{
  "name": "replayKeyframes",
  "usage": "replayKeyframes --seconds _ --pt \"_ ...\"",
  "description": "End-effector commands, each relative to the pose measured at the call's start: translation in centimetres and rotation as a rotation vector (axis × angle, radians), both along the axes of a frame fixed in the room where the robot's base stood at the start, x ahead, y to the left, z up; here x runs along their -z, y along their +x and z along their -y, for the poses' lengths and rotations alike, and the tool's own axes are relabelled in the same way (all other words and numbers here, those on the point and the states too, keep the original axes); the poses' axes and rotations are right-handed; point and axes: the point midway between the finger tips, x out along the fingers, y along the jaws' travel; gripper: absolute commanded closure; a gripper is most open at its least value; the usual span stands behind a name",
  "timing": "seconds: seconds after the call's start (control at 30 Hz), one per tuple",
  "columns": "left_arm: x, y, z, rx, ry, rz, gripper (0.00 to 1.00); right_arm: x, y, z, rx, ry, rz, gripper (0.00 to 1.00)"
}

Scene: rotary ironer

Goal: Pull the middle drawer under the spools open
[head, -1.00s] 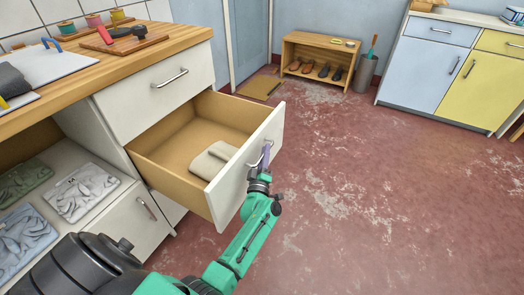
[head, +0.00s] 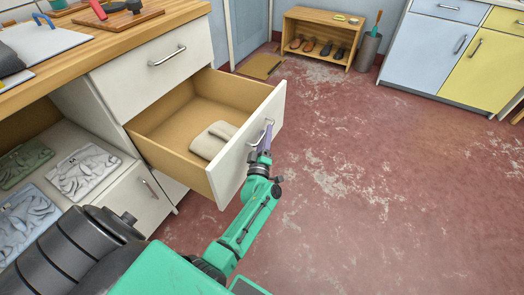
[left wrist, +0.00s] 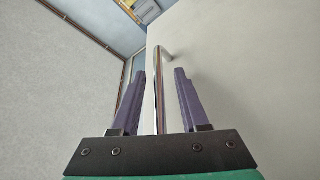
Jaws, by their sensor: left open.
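The middle drawer (head: 243,142) stands pulled well out of the white cabinet, below a shut upper drawer (head: 150,68). Its wooden inside shows, with a folded beige cloth (head: 212,140) near the front. My left gripper (head: 268,128) is at the metal bar handle on the drawer's front. In the left wrist view the handle (left wrist: 158,95) runs between the two purple fingers of the left gripper (left wrist: 160,75), with gaps on both sides. The gripper is open around the bar and not clamped on it. My right gripper is out of view. The spools are mostly cut off at the top edge.
A lower drawer (head: 138,200) is shut. Folded cloths (head: 84,172) lie on the open shelf to the left. The red floor (head: 390,200) in front and to the right is clear. A shoe rack (head: 322,38) and a bin (head: 368,48) stand at the back.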

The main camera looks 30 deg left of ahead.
Motion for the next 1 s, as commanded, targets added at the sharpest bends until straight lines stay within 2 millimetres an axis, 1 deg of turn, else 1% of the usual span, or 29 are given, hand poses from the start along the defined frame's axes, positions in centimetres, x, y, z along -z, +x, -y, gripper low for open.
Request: replayKeyframes --seconds 0.1,0.17,0.4,0.53,0.67,1.0 --pt "0.4 -2.2 0.8 0.001 -0.003 -0.004 0.55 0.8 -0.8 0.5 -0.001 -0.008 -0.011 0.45" --pt "0.8 -3.5 1.3 0.0 -0.003 -0.004 0.55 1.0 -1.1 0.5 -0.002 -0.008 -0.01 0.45" --pt "2.1 -9.1 3.3 0.0 -0.003 -0.005 0.55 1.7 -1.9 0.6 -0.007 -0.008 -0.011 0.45" --pt "2.7 -11.4 4.1 0.0 -0.003 -0.004 0.55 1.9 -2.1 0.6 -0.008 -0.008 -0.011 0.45" --pt "2.8 -12.3 4.5 0.001 -0.002 -0.001 0.55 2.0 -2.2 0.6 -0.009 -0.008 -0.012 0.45" --pt "2.8 -12.3 4.5 0.0 -0.002 0.0 0.55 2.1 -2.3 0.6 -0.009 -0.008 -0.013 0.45"
